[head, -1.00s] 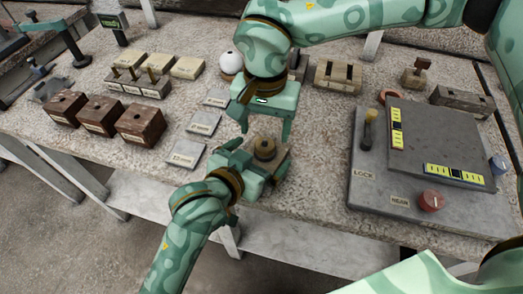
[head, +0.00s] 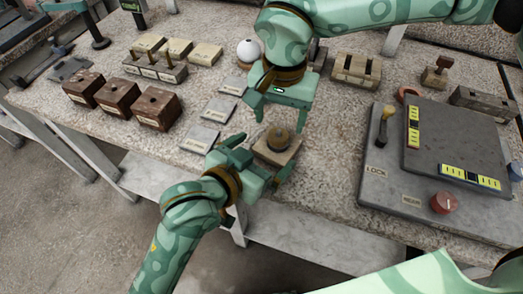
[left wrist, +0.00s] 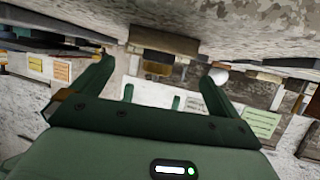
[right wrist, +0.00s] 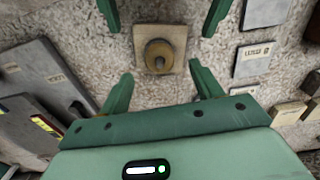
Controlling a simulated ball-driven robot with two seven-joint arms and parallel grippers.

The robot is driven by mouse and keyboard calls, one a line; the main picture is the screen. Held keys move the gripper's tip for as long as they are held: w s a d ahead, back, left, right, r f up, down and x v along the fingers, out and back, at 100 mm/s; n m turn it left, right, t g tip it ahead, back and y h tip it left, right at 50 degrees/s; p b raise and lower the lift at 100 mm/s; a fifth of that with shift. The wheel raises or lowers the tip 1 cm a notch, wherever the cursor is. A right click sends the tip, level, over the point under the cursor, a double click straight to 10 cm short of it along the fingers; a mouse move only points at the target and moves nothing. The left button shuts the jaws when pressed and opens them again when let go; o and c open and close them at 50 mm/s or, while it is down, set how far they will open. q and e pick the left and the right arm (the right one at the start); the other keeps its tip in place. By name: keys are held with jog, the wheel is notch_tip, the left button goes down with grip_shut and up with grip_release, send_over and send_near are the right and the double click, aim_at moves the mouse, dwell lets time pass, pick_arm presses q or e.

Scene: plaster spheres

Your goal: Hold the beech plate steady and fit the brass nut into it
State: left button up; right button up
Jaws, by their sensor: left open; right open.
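The beech plate (head: 262,153) is a small pale square block on the speckled bench near its front edge. The round brass nut (head: 279,140) sits on its top; I cannot tell how deep it is seated. The right wrist view shows plate (right wrist: 178,36) and nut (right wrist: 159,57) from above. My left gripper (head: 262,157) is open, its fingers either side of the plate and apart from it. In the left wrist view, the plate's edge (left wrist: 170,43) lies between and beyond its fingers. My right gripper (head: 281,122) is open and empty, pointing down above and just behind the plate.
A grey panel (head: 385,195) with a lever and red knob stands to the right. Dark wooden blocks (head: 157,108), grey label plates (head: 200,138) and pale blocks (head: 206,53) stand left. A white sphere (head: 248,50) and a slotted block (head: 356,71) are behind. The bench between plate and panel is bare.

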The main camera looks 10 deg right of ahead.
pick_arm(q)
jog(key=v, duration=0.7)
jog(key=shift+a, duration=0.2)
jog(key=shift+s, duration=0.15)
